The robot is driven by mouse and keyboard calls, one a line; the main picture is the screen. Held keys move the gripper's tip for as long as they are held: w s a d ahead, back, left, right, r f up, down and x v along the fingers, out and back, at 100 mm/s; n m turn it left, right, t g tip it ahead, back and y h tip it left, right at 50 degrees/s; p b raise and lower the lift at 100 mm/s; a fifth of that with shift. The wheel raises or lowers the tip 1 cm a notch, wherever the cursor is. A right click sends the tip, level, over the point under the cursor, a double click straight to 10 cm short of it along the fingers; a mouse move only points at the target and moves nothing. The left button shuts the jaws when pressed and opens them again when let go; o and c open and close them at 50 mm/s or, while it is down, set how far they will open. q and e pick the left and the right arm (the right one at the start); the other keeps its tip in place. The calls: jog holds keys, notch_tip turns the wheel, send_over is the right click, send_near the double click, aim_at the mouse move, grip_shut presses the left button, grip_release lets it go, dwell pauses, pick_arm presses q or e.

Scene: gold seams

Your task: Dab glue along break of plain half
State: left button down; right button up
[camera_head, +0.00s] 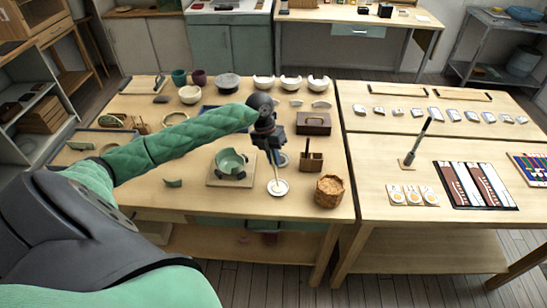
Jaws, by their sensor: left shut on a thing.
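My left gripper (272,156) points down over the left table. It is shut on a thin pale stick (276,173), whose lower end is at a small white dish (279,187); whether the tip touches the dish's contents I cannot tell. A green broken bowl (231,164) with dark supports around it sits on a square board (217,181) to the left of the gripper. A loose green shard (172,183) lies left of the board. Which piece is the plain half I cannot tell. My right gripper is not in view.
A wooden block holder (312,163) and a woven round container (329,191) stand right of the dish. A brown box (314,123) and several white broken bowls (264,82) stand farther back. The front left of the table is mostly clear.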

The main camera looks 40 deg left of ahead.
pick_arm(q)
jog(key=shift+f+b, duration=0.35)
jog(key=shift+f, duration=0.15)
dwell(0.5)
jog(key=shift+f+b, duration=0.1)
jog(key=shift+b, duration=0.2)
dwell(1.7)
jog(key=shift+r+p, duration=1.05)
jog(key=shift+r, duration=2.5)
